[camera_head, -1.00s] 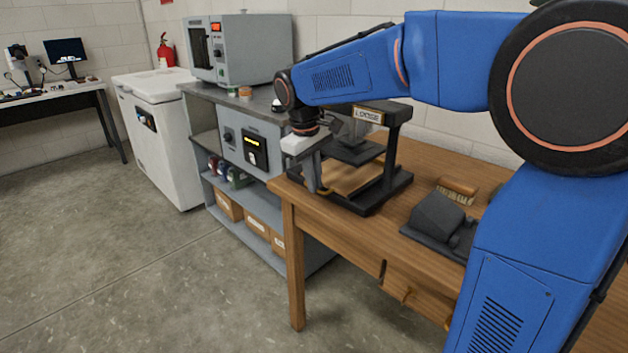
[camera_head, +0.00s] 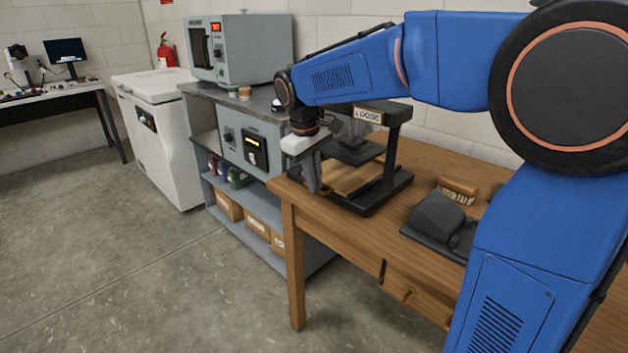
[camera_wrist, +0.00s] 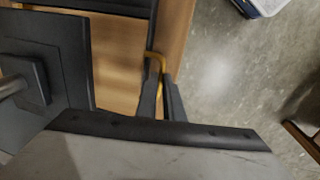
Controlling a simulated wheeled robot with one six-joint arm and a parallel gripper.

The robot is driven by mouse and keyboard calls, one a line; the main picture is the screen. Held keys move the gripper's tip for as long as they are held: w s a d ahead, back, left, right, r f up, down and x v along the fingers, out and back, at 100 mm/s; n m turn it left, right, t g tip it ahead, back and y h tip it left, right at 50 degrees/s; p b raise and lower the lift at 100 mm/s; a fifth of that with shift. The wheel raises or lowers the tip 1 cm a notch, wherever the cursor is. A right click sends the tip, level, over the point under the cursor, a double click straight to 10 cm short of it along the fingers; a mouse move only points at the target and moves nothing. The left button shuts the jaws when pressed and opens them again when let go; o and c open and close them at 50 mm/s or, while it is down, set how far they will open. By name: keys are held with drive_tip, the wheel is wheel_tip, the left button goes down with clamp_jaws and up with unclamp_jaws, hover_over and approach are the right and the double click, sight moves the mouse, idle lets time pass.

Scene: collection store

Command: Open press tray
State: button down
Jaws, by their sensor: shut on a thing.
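The press (camera_head: 390,150) stands on the wooden bench, a black frame with a plate labelled "LOOSE" (camera_head: 369,115). Its wooden tray (camera_head: 352,178) lies low in the frame under the dark upper platen (camera_head: 356,152). The tray also shows in the wrist view (camera_wrist: 115,65), beside the platen (camera_wrist: 45,65). My gripper (camera_head: 321,190) is at the left front side of the press. In the wrist view my gripper (camera_wrist: 162,108) is shut on a yellow handle (camera_wrist: 157,62) at the tray's edge. Part of the handle is hidden between the fingers.
A dark grey block (camera_head: 437,215) and a wooden brush (camera_head: 458,187) lie on the bench (camera_head: 350,232) to the right of the press. A grey shelf unit (camera_head: 262,207) stands close on the left. Open floor (camera_head: 150,270) lies in front.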

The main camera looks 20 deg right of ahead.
drive_tip(key=s+a, duration=0.4)
drive_tip(key=a, duration=0.4)
drive_tip(key=s+a, duration=0.5)
drive_tip(key=a, duration=0.3)
drive_tip(key=shift+s+a, duration=0.25)
drive_tip(key=c, duration=1.9)
unclamp_jaws()
wheel_tip(320, 180, up, 17)
drive_tip(key=s+a, duration=0.1)
drive_tip(key=a, duration=0.1)
drive_tip(key=shift+s+a, duration=0.3)
drive_tip(key=shift+r, duration=0.1)
